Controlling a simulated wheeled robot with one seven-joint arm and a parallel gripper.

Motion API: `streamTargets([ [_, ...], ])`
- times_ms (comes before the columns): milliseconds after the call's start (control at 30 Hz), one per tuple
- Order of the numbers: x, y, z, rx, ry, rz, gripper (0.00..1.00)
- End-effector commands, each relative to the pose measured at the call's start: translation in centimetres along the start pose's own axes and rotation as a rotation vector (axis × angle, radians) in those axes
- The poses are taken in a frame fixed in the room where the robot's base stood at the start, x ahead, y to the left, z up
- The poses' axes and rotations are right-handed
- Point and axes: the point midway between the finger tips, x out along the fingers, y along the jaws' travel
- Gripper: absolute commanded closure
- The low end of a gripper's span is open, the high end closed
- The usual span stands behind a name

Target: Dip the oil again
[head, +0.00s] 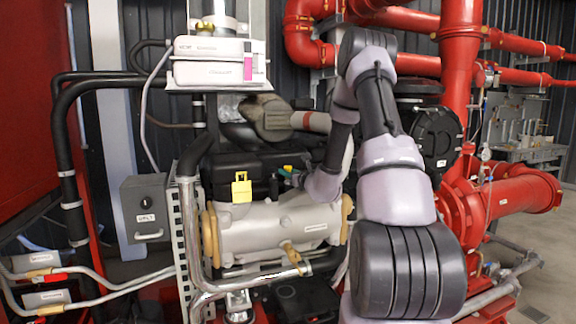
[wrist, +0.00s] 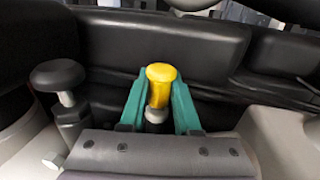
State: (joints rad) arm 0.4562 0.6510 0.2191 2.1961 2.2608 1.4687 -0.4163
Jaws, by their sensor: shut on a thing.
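The oil dipstick's yellow handle (wrist: 160,74) stands between the two teal fingers of my gripper (wrist: 160,108) in the wrist view. My gripper is shut on it below its rounded top. A pale round part shows just beneath the handle; whether the stick sits in its tube is hidden. In the head view my gripper (head: 287,174) is at the top of the engine (head: 270,222), beside the black cover, and a small yellow bit shows at its fingers.
A black knob on a stem (wrist: 58,76) stands left of my gripper. A black cover (wrist: 150,45) rises close behind. A yellow tag (head: 241,187) hangs on the engine's front. Red pipes (head: 462,60) and the red pump (head: 480,205) stand to the right.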

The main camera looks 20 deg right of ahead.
Motion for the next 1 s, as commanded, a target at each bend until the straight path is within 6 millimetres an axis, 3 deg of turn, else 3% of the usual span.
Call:
streamTargets([
  [300, 0.0, 0.0, -0.3, -0.002, -0.001, -0.001, 1.0],
  [333, 0.0, 0.0, -0.3, -0.002, -0.001, -0.001, 0.58],
  [400, 0.0, 0.0, -0.3, -0.002, -0.001, -0.001, 0.39],
  [767, -0.4, -0.1, -0.2, -0.001, -0.001, -0.001, 0.39],
  [1000, -4.3, -0.1, -0.3, -0.002, 0.002, -0.002, 0.39],
])
